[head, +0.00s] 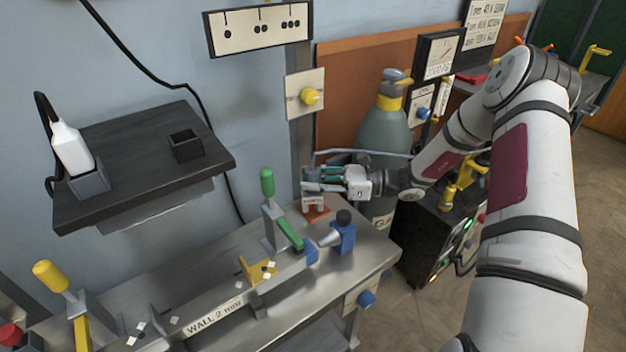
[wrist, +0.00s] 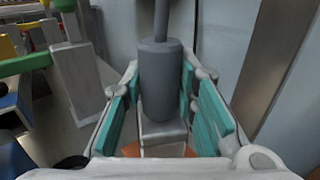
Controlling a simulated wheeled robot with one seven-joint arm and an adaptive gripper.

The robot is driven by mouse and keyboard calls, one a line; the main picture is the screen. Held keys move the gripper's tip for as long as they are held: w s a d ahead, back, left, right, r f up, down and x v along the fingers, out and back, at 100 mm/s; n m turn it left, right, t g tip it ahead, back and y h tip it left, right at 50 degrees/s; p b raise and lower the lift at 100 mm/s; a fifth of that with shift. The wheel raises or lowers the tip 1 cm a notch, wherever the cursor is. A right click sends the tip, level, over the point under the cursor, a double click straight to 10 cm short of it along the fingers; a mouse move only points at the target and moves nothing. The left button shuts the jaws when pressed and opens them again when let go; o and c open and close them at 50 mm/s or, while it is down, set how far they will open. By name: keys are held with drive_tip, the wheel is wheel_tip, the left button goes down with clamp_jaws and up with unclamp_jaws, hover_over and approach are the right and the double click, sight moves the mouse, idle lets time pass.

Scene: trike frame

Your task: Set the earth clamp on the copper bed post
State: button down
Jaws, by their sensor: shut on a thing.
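My gripper (head: 318,180) is at the far right end of the steel bench. In the wrist view its teal pads (wrist: 162,100) are shut on the grey upright handle of the earth clamp (wrist: 160,85). A pale lower part of the clamp (head: 313,202) shows under my fingers in the head view. Directly below it is an orange-copper piece (head: 318,214), seemingly the copper bed post, mostly hidden by the clamp. Its orange also shows low in the wrist view (wrist: 135,150). I cannot tell whether the clamp is seated on it or just above.
A green-handled toggle clamp (head: 268,185) and a blue fixture with a black knob (head: 343,235) stand close by on the bench (head: 225,268). A grey-green gas cylinder (head: 385,125) stands behind my gripper. A dark wall shelf (head: 140,180) is at left.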

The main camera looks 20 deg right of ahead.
drive_tip(key=shift+f, duration=0.3)
drive_tip(key=c, duration=1.2)
unclamp_jaws()
drive_tip(key=v, duration=1.2)
drive_tip(key=s+a+r+n+g+h, duration=0.7)
drive_tip(key=s+a+r+n+g, duration=0.2)
drive_tip(key=s+a+r+n, duration=0.5)
drive_tip(key=s+d+r+n+t+h, duration=0.15)
drive_tip(key=s+n+h, duration=0.3)
drive_tip(key=s, duration=0.75)
drive_tip(key=s+d+r+n+t+h, duration=0.1)
drive_tip(key=s+r+n+t+h, duration=0.25)
drive_tip(key=s, duration=0.75)
wheel_tip(320, 180, up, 24)
drive_tip(key=t+h+p, duration=0.1)
drive_tip(key=p, duration=2.1)
drive_tip(key=shift+d+r+t+h+p, duration=0.25)
drive_tip(key=shift+d+t+h+p, duration=0.1)
drive_tip(key=shift+t+h, duration=0.05)
